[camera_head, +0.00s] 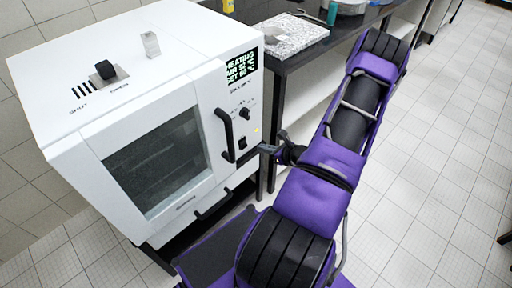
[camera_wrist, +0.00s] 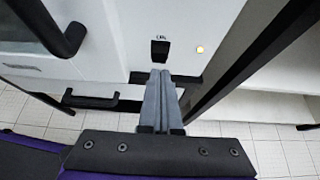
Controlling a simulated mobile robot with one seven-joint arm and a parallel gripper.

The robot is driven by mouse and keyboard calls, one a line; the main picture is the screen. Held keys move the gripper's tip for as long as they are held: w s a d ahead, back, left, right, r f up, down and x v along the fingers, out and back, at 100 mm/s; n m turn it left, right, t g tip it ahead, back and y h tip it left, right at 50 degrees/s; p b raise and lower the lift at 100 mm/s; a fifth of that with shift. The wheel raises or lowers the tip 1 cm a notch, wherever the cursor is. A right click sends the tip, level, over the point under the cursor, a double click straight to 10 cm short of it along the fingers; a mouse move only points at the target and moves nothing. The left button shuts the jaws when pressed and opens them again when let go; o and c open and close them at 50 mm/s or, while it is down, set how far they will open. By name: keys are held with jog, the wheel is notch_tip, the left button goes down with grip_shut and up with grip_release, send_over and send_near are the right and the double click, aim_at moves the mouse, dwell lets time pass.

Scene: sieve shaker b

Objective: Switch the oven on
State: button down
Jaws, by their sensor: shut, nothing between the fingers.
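The white oven (camera_head: 130,100) stands at the left in the head view, its glass door (camera_head: 160,165) closed. Its display (camera_head: 241,66) is lit green and its top line reads HEATING; a lower line seems to read SET 60. A round dark knob (camera_head: 245,113) is below it. The black rocker switch (camera_head: 242,143) is low on the front panel and shows in the wrist view (camera_wrist: 160,50). A small lamp (camera_wrist: 200,49) beside it glows yellowish. My gripper (camera_wrist: 161,74) is shut and empty, its tips just below the switch; I cannot tell whether they touch the panel.
The black door handle (camera_head: 226,135) stands out left of the switch. A lower handle (camera_wrist: 90,102) is below. A dark bench (camera_head: 300,60) with a speckled slab (camera_head: 290,35) stands right of the oven. The tiled floor (camera_head: 430,200) is clear at the right.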

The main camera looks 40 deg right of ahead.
jog(key=shift+w+r+v, duration=0.1)
jog(key=shift+r+v, duration=0.1)
jog(key=shift+v, duration=0.9)
jog(key=shift+w+r+v, duration=0.15)
jog(key=shift+r+v, duration=0.05)
jog(key=shift+v, duration=0.95)
jog(key=shift+w, duration=0.1)
